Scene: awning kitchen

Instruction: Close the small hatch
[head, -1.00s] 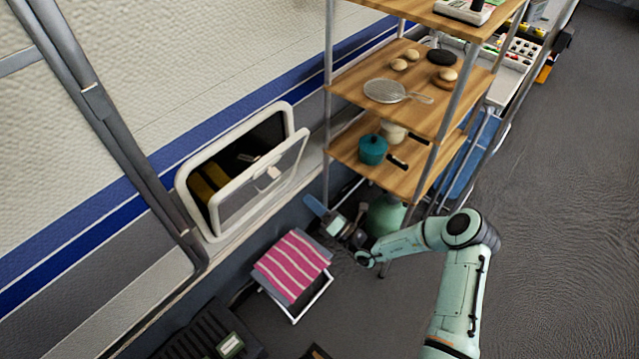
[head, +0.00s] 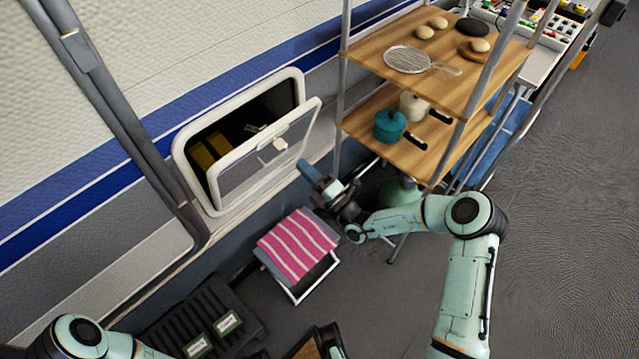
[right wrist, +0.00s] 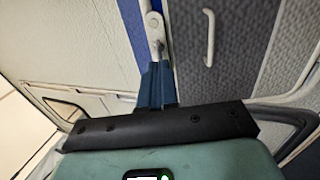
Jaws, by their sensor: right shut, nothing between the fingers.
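The small hatch is a white-framed opening (head: 180,165) in the wall, left of the shelf. Its grey door panel with a white rim (head: 308,118) stands ajar, tilted out from the opening, with a small white latch (head: 280,145) near its upper edge. My right gripper (head: 304,167) is shut and empty, its blue fingers pointing up just beside the panel's right side. In the right wrist view, the shut fingers (right wrist: 156,72) lie just below a white fitting (right wrist: 154,22); I cannot tell whether they touch. My left gripper is out of view.
A wooden shelf unit (head: 440,85) with pots and a strainer stands right of the hatch. A stool with a pink striped cloth (head: 297,245) stands below it. Black crates (head: 185,325) lie at the lower left. Open floor (head: 550,220) is at the right.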

